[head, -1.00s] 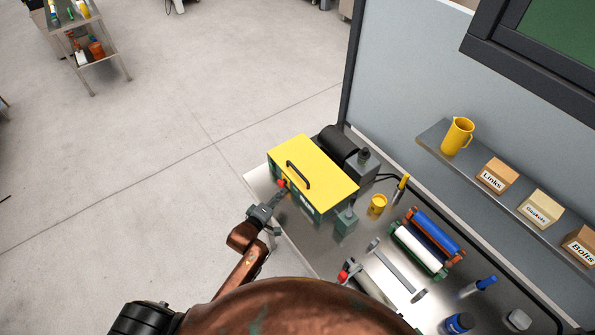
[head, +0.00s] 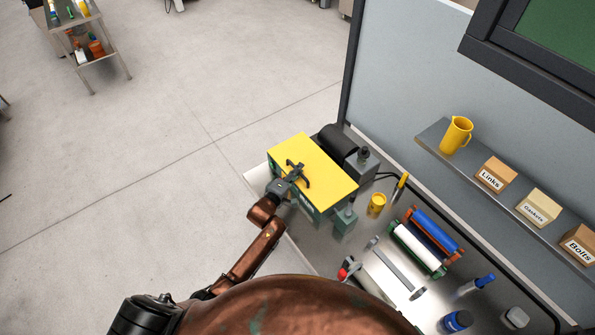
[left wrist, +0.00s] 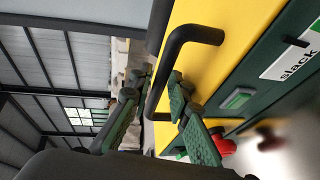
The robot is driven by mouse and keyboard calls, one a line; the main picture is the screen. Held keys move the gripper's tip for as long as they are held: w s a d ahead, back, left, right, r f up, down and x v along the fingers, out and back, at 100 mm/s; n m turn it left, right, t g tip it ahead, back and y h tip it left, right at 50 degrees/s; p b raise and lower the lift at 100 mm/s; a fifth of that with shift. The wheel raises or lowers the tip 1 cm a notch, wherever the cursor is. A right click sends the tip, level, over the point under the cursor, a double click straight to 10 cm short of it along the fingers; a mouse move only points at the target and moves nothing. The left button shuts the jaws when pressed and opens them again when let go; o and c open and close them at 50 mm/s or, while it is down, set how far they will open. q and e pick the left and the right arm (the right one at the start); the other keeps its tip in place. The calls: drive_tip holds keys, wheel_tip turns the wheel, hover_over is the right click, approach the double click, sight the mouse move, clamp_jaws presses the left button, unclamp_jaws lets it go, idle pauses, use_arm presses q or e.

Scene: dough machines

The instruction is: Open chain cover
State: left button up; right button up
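The yellow chain cover (head: 322,184) lies closed on top of the green machine box on the bench. Its black handle also shows in the left wrist view (left wrist: 167,85), as does the yellow cover (left wrist: 215,70). My left gripper (head: 296,170) is at the handle in the head view. In the left wrist view its green-padded fingers (left wrist: 155,95) are spread apart, with the handle bar between or just beyond them. I cannot tell whether they touch it. My right gripper is not in view.
A dark motor (head: 338,145) stands behind the box. A shelf with a yellow jug (head: 456,135) and labeled boxes (head: 495,174) is on the wall panel.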

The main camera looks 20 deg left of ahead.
use_arm(q)
drive_tip(key=shift+c, duration=0.5)
clamp_jaws()
